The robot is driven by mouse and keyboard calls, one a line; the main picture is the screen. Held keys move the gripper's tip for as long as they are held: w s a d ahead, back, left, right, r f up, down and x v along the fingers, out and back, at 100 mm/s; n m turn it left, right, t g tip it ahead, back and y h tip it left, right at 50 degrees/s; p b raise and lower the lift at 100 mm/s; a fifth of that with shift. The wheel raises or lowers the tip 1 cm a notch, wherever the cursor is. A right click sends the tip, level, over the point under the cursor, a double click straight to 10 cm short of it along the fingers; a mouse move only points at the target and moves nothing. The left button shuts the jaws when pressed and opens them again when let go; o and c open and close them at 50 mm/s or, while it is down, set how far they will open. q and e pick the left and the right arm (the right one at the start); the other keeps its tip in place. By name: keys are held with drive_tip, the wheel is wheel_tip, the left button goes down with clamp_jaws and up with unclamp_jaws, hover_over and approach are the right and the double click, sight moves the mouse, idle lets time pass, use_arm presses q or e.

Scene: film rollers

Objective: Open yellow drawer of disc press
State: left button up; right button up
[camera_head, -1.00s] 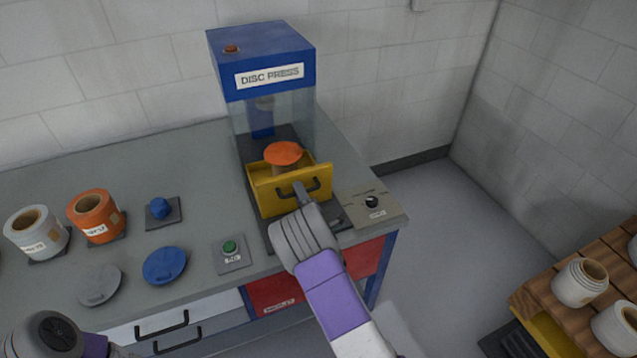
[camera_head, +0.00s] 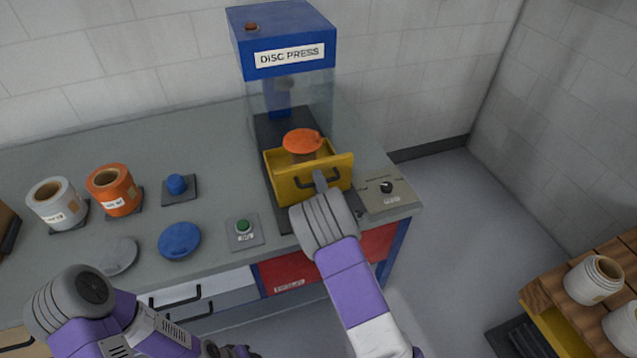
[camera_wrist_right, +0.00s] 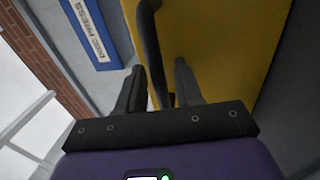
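The disc press (camera_head: 282,40) stands at the back of the grey bench, blue on top with a clear housing. Its yellow drawer (camera_head: 284,188) is pulled out in front, with an orange disc (camera_head: 301,141) on a support inside it. My right gripper (camera_head: 319,180) is at the drawer's dark handle. In the right wrist view the handle (camera_wrist_right: 149,40) runs between the two fingers (camera_wrist_right: 160,78), with a gap to the right finger, so the gripper looks open around it. My left arm is at the lower left; its gripper's dark parts (camera_head: 228,350) barely show at the bottom edge.
White (camera_head: 57,205) and orange (camera_head: 115,192) rolls, a blue knob, two lids and a green button (camera_head: 243,227) are on the bench left of the press. A dial panel (camera_head: 387,190) is right of the drawer. A wooden rack (camera_head: 545,292) with rolls stands at lower right.

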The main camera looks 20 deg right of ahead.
drive_tip(key=shift+s, duration=0.15)
drive_tip(key=s+f, duration=0.1)
drive_tip(key=s, duration=0.6)
drive_tip(key=shift+f, duration=0.2)
drive_tip(key=shift+s, duration=0.15)
